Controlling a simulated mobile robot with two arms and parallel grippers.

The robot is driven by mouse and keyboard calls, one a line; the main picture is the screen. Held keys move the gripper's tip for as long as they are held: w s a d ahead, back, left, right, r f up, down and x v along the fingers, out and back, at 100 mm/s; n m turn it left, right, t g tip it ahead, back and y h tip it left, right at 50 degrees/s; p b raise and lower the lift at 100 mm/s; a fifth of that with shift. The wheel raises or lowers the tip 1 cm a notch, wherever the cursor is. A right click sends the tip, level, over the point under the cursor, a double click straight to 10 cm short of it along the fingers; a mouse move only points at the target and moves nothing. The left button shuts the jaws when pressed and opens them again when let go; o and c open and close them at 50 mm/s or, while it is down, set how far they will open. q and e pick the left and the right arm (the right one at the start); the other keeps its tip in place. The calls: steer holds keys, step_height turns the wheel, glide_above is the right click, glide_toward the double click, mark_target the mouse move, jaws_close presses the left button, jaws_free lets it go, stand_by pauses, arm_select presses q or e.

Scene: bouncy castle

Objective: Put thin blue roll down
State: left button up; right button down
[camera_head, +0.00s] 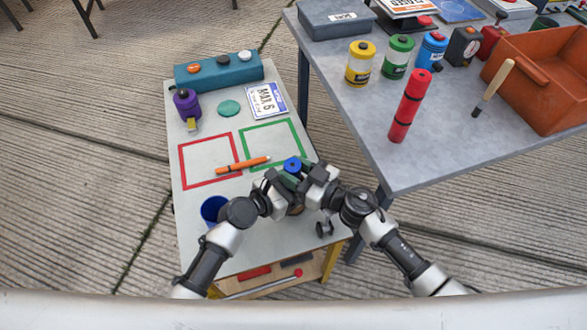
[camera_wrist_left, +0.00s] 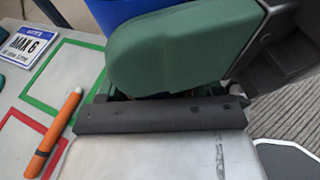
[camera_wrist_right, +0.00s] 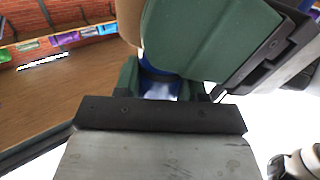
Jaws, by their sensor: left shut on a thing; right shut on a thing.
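The thin blue roll (camera_head: 292,164) shows in the head view as a small round blue end with a dark centre, between my two grippers over the near part of the small table. My left gripper (camera_head: 280,180) and right gripper (camera_head: 307,178) meet at it from either side, both shut on it. Most of the roll is hidden by the fingers. In the left wrist view, blue (camera_wrist_left: 125,12) shows behind a green finger pad. In the right wrist view, blue (camera_wrist_right: 160,80) shows between the green pads. I cannot tell whether the roll touches the table.
The small table (camera_head: 200,160) has a red square outline (camera_head: 181,165), a green one (camera_head: 272,126), an orange marker (camera_head: 243,165), a purple tape measure (camera_head: 187,107) and a blue cup (camera_head: 211,207). The grey table (camera_head: 430,165) at right holds a red roll (camera_head: 408,105), cans and an orange crate (camera_head: 545,85).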

steer(key=shift+f, duration=0.2)
steer(key=c, duration=0.6)
jaws_free()
steer(key=shift+c, duration=0.2)
steer(key=shift+r, duration=0.15)
steer(key=v, duration=1.2)
arm_select(q)
steer(key=o, duration=1.3)
